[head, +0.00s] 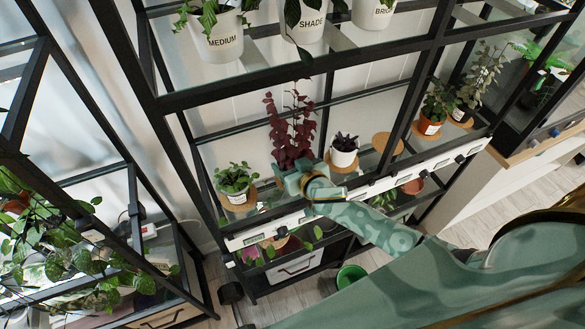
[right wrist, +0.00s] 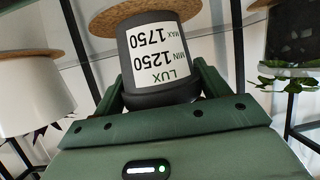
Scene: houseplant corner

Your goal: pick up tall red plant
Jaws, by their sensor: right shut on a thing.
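The tall red plant (head: 291,130) has dark red leaves and stands upright at the middle shelf of the black rack in the head view. Its dark pot (right wrist: 145,60) fills the middle of the right wrist view, which shows it upside down, with a white label reading LUX MIN 1250 MAX 1750. My right gripper (head: 297,178) is at the pot, and its green fingers (right wrist: 160,88) are shut on the pot from both sides. In the head view the gripper hides the pot. A cork disc (right wrist: 118,15) is at the pot's base; whether they touch is unclear. My left gripper is out of view.
A white pot with a purple plant (head: 344,157) stands close on the right, a green plant (head: 234,179) on the left. An empty cork disc (head: 388,143) and two more potted plants are farther right. A glass shelf with white pots (head: 222,38) hangs above.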

